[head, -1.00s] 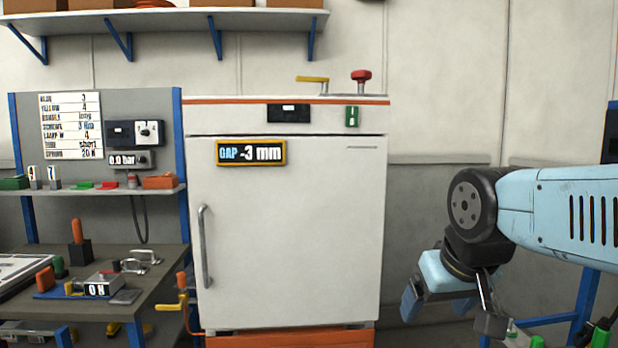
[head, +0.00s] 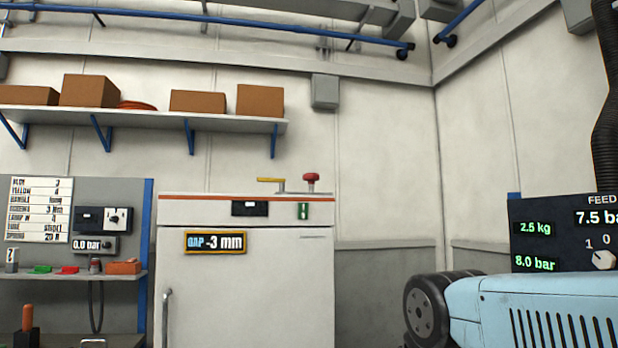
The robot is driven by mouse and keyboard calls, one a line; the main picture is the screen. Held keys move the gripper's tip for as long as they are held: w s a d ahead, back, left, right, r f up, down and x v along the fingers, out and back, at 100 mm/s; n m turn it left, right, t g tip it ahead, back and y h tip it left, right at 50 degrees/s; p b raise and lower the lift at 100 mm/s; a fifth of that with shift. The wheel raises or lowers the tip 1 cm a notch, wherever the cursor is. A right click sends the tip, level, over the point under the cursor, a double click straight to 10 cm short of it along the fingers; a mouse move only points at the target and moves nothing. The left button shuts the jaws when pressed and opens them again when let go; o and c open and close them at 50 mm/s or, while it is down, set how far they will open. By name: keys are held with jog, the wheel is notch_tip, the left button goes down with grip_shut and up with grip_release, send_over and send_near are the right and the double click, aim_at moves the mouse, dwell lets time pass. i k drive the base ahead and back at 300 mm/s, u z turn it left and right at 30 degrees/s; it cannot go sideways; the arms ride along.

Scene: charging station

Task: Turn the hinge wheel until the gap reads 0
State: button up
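A white cabinet (head: 255,290) with an orange stripe near its top stands at the centre. A grey vertical door handle (head: 166,315) is at the door's left. On the cabinet's top are a red knob (head: 311,181) and a yellow lever (head: 271,180). I cannot tell which part is the hinge wheel.
A workbench with a grey back panel (head: 52,187) stands left of the cabinet. A shelf (head: 140,120) with brown boxes hangs above. A dark feed panel (head: 560,235) showing 7.5 bar, 8.0 bar and 2.5 kg stands at the right. The wall between cabinet and panel is clear.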

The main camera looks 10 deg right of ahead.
aim_at(311, 178)
jog(key=k, duration=0.75)
jog(key=z, duration=0.4)
jog(key=i, duration=1.75)
jog(key=u, duration=0.8)
jog(key=i, duration=0.25)
jog(key=u, duration=0.15)
